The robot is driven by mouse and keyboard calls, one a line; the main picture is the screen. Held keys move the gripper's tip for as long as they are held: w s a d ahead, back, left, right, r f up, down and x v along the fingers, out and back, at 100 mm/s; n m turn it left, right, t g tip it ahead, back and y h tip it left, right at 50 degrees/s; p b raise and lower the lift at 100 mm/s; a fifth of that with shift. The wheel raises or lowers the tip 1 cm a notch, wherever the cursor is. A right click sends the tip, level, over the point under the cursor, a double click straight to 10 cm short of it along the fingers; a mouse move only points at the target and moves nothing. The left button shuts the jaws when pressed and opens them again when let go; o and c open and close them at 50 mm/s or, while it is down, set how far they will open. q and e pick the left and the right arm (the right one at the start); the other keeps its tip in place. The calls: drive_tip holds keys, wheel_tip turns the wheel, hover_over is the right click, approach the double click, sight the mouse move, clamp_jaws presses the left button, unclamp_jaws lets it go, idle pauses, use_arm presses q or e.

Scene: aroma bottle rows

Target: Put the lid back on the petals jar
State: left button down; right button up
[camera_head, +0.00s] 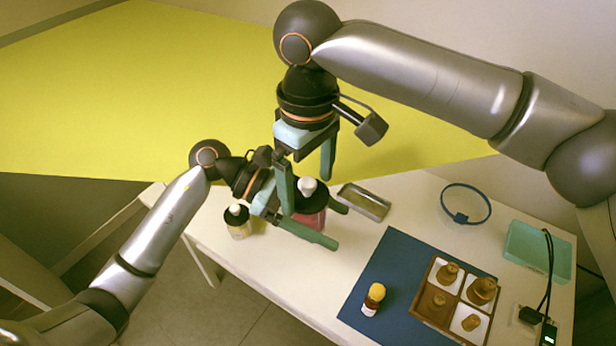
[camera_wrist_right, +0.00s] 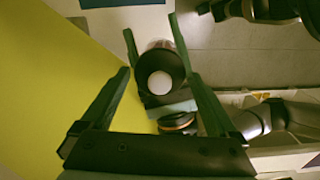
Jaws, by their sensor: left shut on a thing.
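A pinkish-red jar (camera_head: 313,217) stands at the table's far left end. A black lid (camera_head: 316,190) with a white knob (camera_head: 307,186) appears to sit on its top. In the right wrist view I look down on the black lid (camera_wrist_right: 153,61) and its round white knob (camera_wrist_right: 160,81); whether it is fully seated is unclear. My left gripper (camera_head: 338,227) is shut around the jar, one finger on each side. My right gripper (camera_head: 307,194) is open, pointing down above the lid. Its fingers (camera_wrist_right: 158,75) straddle the lid with gaps and partly hide the jar.
A dark-collared bottle (camera_head: 237,224) stands left of the jar, close to my left arm. A metal tray (camera_head: 364,201) lies to the right. A blue mat (camera_head: 391,262) holds a small bottle (camera_head: 373,299) and a divided wooden box (camera_head: 429,321). A blue ring (camera_head: 464,187) and green case (camera_head: 537,251) lie farther right.

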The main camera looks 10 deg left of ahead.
drive_tip(key=shift+o, duration=0.2)
wheel_tip(320, 180, up, 12)
idle(0.5)
idle(0.5)
